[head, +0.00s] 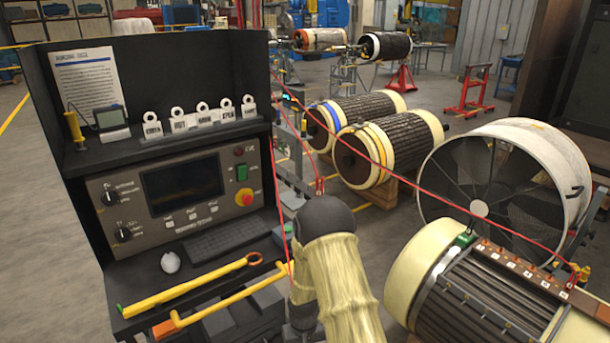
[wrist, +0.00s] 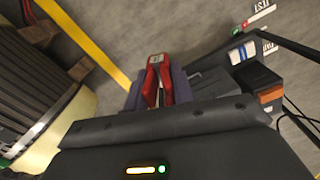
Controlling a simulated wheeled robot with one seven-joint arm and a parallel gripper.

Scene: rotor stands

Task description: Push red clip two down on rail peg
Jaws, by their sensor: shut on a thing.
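My gripper (wrist: 156,88) is shut on a red clip (wrist: 153,77) in the wrist view, one finger on each side of it. A small pale label shows at the clip's tip; I cannot read it. In the head view this clip (head: 319,186) shows just above my dark wrist, which hides the fingers. A red lead runs up from it. A brown rail (head: 515,265) with several small pegs lies along the top of the near rotor (head: 470,305) at right. Another red clip (head: 574,278) is at the rail's right end, and a green clip (head: 465,239) is near its left end. The held clip is apart from the rail.
A black console (head: 165,195) stands at left, with yellow-handled tools (head: 190,285) on its front shelf. A large fan (head: 500,180) stands behind the near rotor. Red leads (head: 440,205) cross the space between. Floor with a yellow line (wrist: 95,45) shows beneath my gripper.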

